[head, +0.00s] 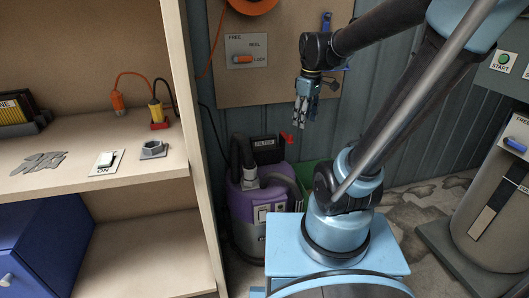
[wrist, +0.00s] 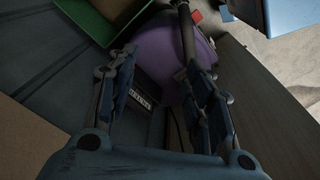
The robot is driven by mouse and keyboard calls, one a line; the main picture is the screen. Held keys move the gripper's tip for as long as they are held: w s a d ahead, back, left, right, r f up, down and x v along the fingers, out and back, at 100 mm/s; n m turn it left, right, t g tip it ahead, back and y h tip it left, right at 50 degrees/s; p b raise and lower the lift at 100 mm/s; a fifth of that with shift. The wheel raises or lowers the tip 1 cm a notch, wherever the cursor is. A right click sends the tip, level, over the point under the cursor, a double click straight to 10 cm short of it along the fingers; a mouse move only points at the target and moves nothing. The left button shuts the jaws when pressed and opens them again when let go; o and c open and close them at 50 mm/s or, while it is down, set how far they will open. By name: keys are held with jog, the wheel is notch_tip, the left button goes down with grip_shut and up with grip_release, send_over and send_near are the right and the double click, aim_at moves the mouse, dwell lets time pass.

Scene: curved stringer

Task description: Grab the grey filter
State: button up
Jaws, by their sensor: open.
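A dark grey box labelled FILTER (head: 267,155) sits on the top right of a purple vacuum (head: 240,205) on the floor. It is the likely filter; its colour reads nearly black. My gripper (head: 305,115) hangs pointing down, above and slightly right of the box, apart from it. In the wrist view my gripper (wrist: 160,68) is open and empty. The labelled dark box (wrist: 145,93) shows between its two fingers, partly hidden by them. The purple vacuum body (wrist: 165,62) lies beyond.
A black hose loops over the vacuum. A red lever (head: 287,137) sticks up beside the box. A green bin (head: 313,172) stands right behind. A wooden shelf (head: 110,180) stands on the left, a board with a lock switch (head: 246,50) on the wall. A grey tank (head: 492,215) stands right.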

jog(key=w+a+n, duration=0.6)
jog(key=w+a, duration=0.1)
jog(key=w, duration=0.3)
jog(key=n+g, duration=0.1)
jog(key=n, duration=0.4)
send_over(264, 137)
notch_tip(264, 137, down, 2)
jog(key=f, duration=1.7)
jog(key=shift+w+f, duration=0.2)
grip_shut()
